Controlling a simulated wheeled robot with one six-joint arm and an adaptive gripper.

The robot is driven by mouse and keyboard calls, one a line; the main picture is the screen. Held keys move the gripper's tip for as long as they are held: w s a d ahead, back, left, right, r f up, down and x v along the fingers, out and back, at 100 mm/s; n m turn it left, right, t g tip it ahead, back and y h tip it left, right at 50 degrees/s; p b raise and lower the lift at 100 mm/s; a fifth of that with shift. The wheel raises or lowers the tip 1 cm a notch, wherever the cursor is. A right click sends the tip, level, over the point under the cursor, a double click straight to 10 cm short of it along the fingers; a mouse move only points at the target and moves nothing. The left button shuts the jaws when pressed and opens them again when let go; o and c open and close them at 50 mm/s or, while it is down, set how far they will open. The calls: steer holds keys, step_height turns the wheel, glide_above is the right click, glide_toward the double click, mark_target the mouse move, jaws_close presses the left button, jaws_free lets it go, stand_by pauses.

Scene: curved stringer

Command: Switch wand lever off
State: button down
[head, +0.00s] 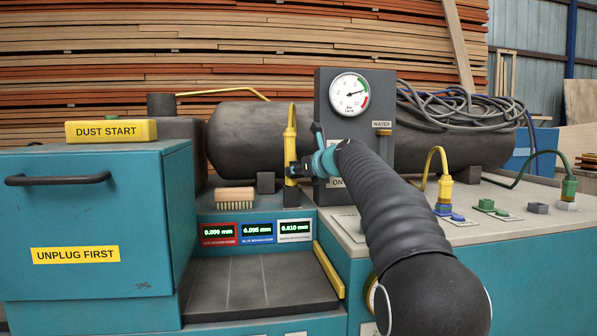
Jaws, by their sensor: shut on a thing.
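A yellow wand (290,143) stands upright in the middle of the head view, beside the dark gauge panel (355,135). Its lower part is dark with a yellow band. My gripper (297,171) reaches it from the right and is shut on the wand at its dark middle part. The fingers are small in view, and the exact contact is hard to see. The wand's lever cannot be made out apart from the gripper. An "ON" label (337,182) shows low on the panel, partly covered by my arm.
A brush (235,198) lies left of the wand, above three lit readouts (251,234). A teal cabinet (90,220) with a handle stands at left. The round gauge (349,94) has its needle pointing right. A yellow plug (444,190) and a green plug (568,188) stand at right.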

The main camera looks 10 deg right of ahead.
steer(key=c, duration=0.8)
jaws_free()
steer(key=shift+c, duration=0.2)
steer(key=v, duration=1.2)
